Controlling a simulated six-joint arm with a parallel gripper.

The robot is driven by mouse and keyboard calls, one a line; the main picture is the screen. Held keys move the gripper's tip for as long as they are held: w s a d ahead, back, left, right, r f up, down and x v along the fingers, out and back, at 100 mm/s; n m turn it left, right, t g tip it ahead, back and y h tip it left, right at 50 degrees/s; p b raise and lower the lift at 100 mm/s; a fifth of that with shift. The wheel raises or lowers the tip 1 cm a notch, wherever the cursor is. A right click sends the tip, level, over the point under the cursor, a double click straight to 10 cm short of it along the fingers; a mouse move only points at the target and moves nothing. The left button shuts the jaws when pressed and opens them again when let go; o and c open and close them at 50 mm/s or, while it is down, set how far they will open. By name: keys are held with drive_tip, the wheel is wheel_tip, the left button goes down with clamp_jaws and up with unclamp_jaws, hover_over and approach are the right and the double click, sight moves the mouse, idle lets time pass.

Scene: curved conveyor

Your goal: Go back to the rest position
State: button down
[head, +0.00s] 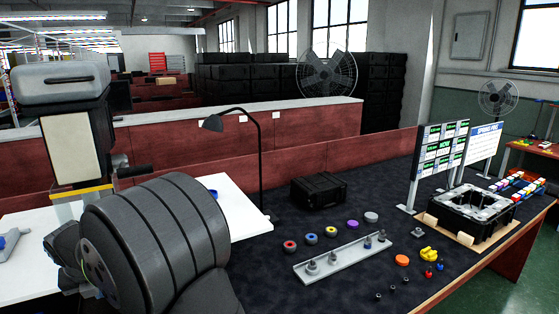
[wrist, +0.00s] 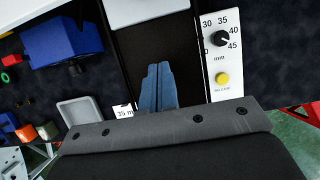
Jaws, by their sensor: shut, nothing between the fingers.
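My gripper (wrist: 158,68) shows in the wrist view as two blue fingers side by side, shut with nothing between them. The fingers are over a black surface, between a small white "35 m" label (wrist: 124,112) and a white dial panel (wrist: 217,60). I cannot tell how high above the surface they are. In the head view my dark arm fills the lower left, and the fingers cannot be made out.
The panel has a black knob (wrist: 222,38) and a yellow release button (wrist: 222,78). A blue device (wrist: 62,42) and grey tray (wrist: 80,112) lie left. The dark worktop holds a grey rack (head: 340,258), a black case (head: 318,190), a lamp (head: 213,123) and a black crate (head: 455,230).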

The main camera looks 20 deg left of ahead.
drive_tip(key=v, duration=0.7)
drive_tip(key=x, duration=0.9)
drive_tip(key=shift+w+a+f, duration=0.15)
drive_tip(key=w+a, duration=0.2)
drive_tip(key=shift+w+a+f, duration=0.3)
drive_tip(key=shift+w+a+r, duration=0.1)
drive_tip(key=shift+w+a, duration=0.05)
drive_tip(key=shift+w, duration=0.05)
drive_tip(key=s+d, duration=0.9)
drive_tip(key=shift+s+d, duration=0.35)
drive_tip(key=shift+s, duration=0.05)
drive_tip(key=v, duration=0.9)
drive_tip(key=shift+m, duration=0.4)
drive_tip(key=shift+w+a+r, duration=0.35)
drive_tip(key=shift+w+a, duration=0.15)
drive_tip(key=shift+a, duration=0.3)
drive_tip(key=shift+w+a+r, duration=0.35)
drive_tip(key=shift+w+a, duration=0.1)
drive_tip(key=shift+a, duration=0.3)
drive_tip(key=shift+w+a+r, duration=0.3)
drive_tip(key=shift+w+a, duration=0.2)
drive_tip(key=shift+a, duration=0.3)
